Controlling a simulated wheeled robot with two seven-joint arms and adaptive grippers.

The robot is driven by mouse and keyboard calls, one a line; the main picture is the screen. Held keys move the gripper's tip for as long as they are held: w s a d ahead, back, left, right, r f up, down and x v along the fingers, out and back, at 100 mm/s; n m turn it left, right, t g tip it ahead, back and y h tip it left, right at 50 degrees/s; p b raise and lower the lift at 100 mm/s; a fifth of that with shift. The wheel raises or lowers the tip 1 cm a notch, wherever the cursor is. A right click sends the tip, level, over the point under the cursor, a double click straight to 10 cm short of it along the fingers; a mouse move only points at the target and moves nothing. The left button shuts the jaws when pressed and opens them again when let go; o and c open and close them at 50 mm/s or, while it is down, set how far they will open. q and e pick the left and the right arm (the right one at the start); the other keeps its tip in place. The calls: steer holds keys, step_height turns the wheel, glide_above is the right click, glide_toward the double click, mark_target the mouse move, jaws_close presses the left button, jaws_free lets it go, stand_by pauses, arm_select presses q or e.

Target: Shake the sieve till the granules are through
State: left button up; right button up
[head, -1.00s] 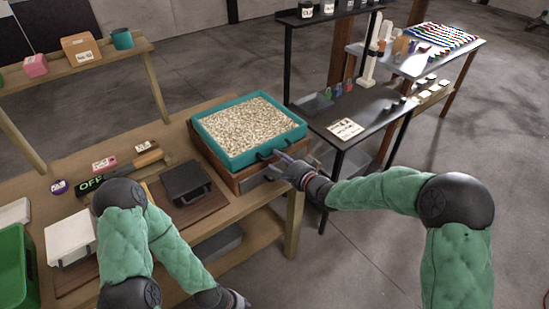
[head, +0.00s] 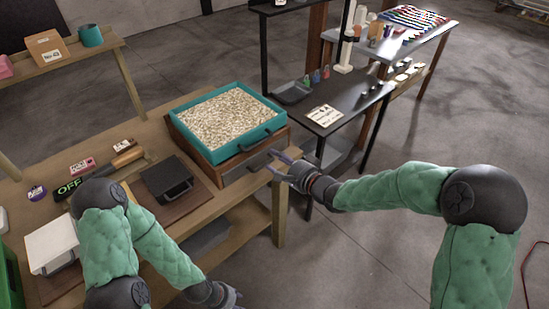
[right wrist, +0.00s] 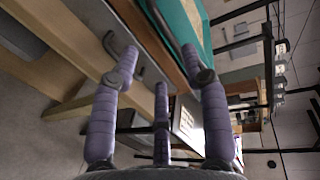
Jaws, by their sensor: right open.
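The sieve is a teal square tray (head: 222,155) with a dark handle on its front wall. Pale granules (head: 228,118) cover its inside. It sits on a wooden box (head: 193,147) with a grey front and a smaller handle. My right gripper (head: 276,162) is open and empty, just right of the box front and below the sieve's handle. In the right wrist view its spread fingers (right wrist: 160,68) have nothing between them; the teal wall (right wrist: 187,22) is beyond. My left gripper (head: 228,296) is low at the bottom edge, away from the sieve; its fingers are unclear.
The wooden bench (head: 150,125) also holds a dark box (head: 166,178), a black OFF sign (head: 70,187) and a white box (head: 52,243). A dark side table (head: 345,95) with a card stands right of the sieve. Open floor lies at the front right.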

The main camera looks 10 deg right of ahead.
mark_target(258, 145)
steer(key=p+x, duration=0.3)
steer(key=x, duration=0.1)
steer(key=p+x, duration=0.4)
steer(key=w+d+p+x, duration=0.1)
steer(key=p+x, duration=0.2)
steer(key=x, duration=0.1)
steer(key=shift+s+d+p, duration=0.1)
steer(key=shift+d+p, duration=0.05)
steer(key=shift+p, duration=0.15)
stand_by(0.4)
jaws_close()
